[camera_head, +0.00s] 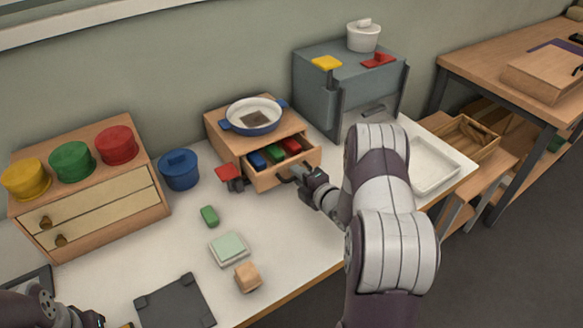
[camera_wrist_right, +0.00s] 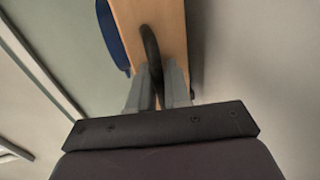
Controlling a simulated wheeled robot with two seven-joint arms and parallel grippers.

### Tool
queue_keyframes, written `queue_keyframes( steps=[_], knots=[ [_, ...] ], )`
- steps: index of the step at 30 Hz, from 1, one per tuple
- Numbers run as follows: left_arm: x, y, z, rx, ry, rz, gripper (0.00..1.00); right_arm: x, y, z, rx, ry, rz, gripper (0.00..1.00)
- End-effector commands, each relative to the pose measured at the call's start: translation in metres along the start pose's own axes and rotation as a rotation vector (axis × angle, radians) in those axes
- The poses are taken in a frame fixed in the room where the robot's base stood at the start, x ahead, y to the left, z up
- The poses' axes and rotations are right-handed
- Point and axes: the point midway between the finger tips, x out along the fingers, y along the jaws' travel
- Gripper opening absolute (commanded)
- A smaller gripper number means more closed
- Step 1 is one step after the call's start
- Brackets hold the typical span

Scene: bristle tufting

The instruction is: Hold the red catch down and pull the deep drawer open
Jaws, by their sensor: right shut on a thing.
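The small wooden cabinet (camera_head: 222,128) has its drawer (camera_head: 270,180) pulled out, with blue, green and red blocks inside. A red catch (camera_head: 228,172) on a dark piece sticks out at the drawer's left side; nothing touches it. My right gripper (camera_head: 299,177) is at the drawer front, shut on its dark handle (camera_head: 284,179). In the right wrist view the fingers (camera_wrist_right: 158,82) close around the curved black handle (camera_wrist_right: 149,42). My left gripper (camera_head: 92,320) shows partly at the bottom left edge, far from the drawer; its jaws cannot be made out.
A blue-rimmed pan (camera_head: 253,115) sits on the cabinet. A blue pot (camera_head: 179,169) stands to its left. A green block (camera_head: 209,215), a pale green pad (camera_head: 229,247) and a wooden block (camera_head: 248,276) lie in front. A grey cabinet (camera_head: 318,92) with yellow and red tabs stands behind.

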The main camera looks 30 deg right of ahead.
Motion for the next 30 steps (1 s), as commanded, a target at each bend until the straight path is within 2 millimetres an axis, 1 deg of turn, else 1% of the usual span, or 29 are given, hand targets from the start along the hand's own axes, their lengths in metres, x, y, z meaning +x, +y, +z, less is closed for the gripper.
queue_keyframes(
  steps=[1,3,6,9,13,20,21,22,30],
  knots=[
    [-0.001,0.0,0.0,0.0,0.0,0.0,0.0,-0.015,-0.004,0.002,0.003,-0.006,-0.004,0.0],
    [-0.001,0.0,0.0,0.0,0.0,0.0,0.0,-0.033,-0.008,0.002,0.004,-0.007,-0.004,0.0],
    [-0.001,0.0,0.0,0.0,0.0,0.0,0.0,-0.055,-0.013,0.001,0.004,-0.005,-0.003,0.0],
    [-0.001,0.0,0.0,0.0,0.0,0.0,0.0,-0.069,-0.016,0.001,0.002,-0.004,-0.003,0.0],
    [-0.001,0.0,0.0,0.0,0.0,0.0,0.0,-0.076,-0.017,0.0,0.002,-0.003,0.0,0.0],
    [-0.001,0.0,0.0,0.0,0.0,0.0,0.0,-0.076,-0.017,0.0,0.002,-0.003,0.0,0.0],
    [-0.001,0.0,0.0,0.0,0.0,0.0,0.0,-0.076,-0.017,0.0,0.002,-0.003,0.0,0.2],
    [-0.001,0.0,0.0,0.0,0.0,0.0,0.0,-0.075,-0.017,0.0,0.002,-0.003,0.0,0.3],
    [-0.001,0.0,0.0,0.0,0.0,0.0,0.0,-0.075,-0.016,0.0,0.002,-0.002,0.0,0.31]
  ],
)
